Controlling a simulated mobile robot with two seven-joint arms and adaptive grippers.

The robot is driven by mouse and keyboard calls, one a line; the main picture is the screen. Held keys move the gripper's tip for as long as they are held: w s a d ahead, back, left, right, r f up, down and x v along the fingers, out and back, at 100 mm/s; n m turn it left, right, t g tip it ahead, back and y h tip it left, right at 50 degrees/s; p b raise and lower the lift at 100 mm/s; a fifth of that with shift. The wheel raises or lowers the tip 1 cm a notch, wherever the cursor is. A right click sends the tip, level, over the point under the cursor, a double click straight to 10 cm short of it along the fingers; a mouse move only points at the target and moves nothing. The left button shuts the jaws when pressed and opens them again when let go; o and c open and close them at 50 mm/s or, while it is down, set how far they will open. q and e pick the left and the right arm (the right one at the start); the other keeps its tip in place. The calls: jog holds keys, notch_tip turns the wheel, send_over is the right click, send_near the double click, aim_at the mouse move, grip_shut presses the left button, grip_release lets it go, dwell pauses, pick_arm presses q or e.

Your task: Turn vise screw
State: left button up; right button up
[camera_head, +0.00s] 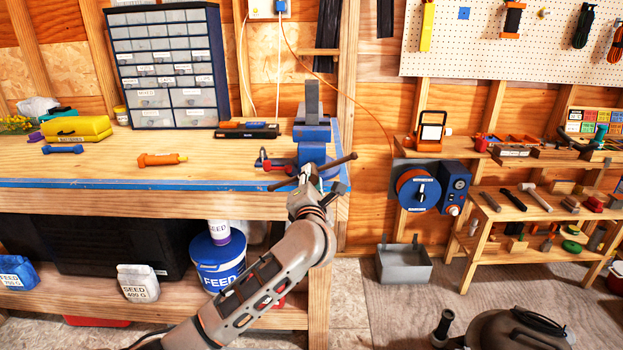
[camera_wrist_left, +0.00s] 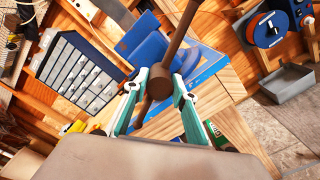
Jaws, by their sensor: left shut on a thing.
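The blue vise (camera_head: 312,133) is mounted at the right end of the workbench, with a grey upright plate above its jaws. Its dark brown handle bar (camera_head: 340,162) crosses the front of the screw, tilted up to the right. In the left wrist view the vise screw's round brown head (camera_wrist_left: 158,84) sits between my fingertips, and the bar (camera_wrist_left: 184,32) runs through it. My left gripper (camera_head: 309,176) is shut on the screw head from the front; its teal fingers (camera_wrist_left: 159,76) show on both sides of it. The arm hides part of the screw. My right gripper is not in view.
The workbench (camera_head: 215,170) holds an orange tool (camera_head: 161,159), a blue dumbbell-shaped item (camera_head: 62,149), a yellow case (camera_head: 77,130) and a drawer cabinet (camera_head: 168,65). A blue feed bucket (camera_head: 217,258) stands on the shelf below. A cord reel (camera_head: 418,190) hangs to the right.

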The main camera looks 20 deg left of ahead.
pick_arm(q)
jog(key=shift+r+p, duration=0.25)
jog(key=shift+p, duration=0.1)
jog(key=shift+m+p, duration=0.3)
jog(key=shift+f, duration=0.25)
jog(key=o, duration=1.1)
jog(key=shift+c, duration=0.2)
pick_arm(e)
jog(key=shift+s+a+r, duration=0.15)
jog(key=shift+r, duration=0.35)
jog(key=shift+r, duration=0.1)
pick_arm(q)
jog(key=v, duration=1.2)
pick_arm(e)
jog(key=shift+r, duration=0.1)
